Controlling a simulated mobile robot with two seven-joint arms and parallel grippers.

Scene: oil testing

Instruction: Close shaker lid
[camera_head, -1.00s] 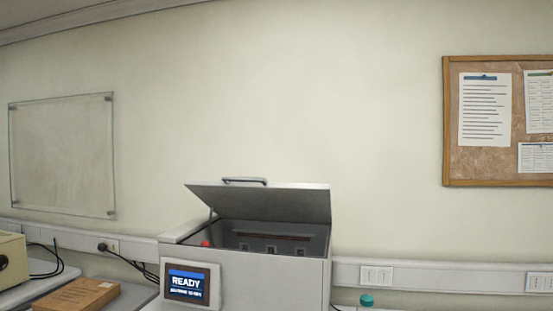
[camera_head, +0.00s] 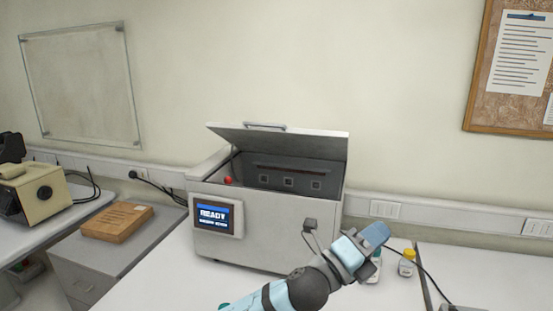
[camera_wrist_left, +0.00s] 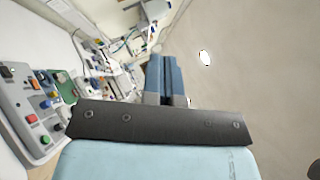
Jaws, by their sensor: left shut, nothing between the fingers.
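The shaker (camera_head: 265,225) is a white box-shaped machine on the bench in the head view. Its lid (camera_head: 285,143) stands open, tilted up at the back, with a grey handle (camera_head: 264,126) on its top edge. The dark inside of the tub shows below it. The front screen (camera_head: 213,217) reads READY. My left gripper (camera_head: 376,236) is in front of and right of the shaker, below the lid and apart from it. Its blue fingers are shut and empty, as the left wrist view (camera_wrist_left: 166,75) also shows. My right gripper is out of view.
A bottle with a yellow cap (camera_head: 408,262) and another bottle, partly hidden, stand right of the shaker near my left gripper. A red knob (camera_head: 228,180) sits at the tub's left. A brown box (camera_head: 117,222) lies on the left cabinet. Free air lies above the lid.

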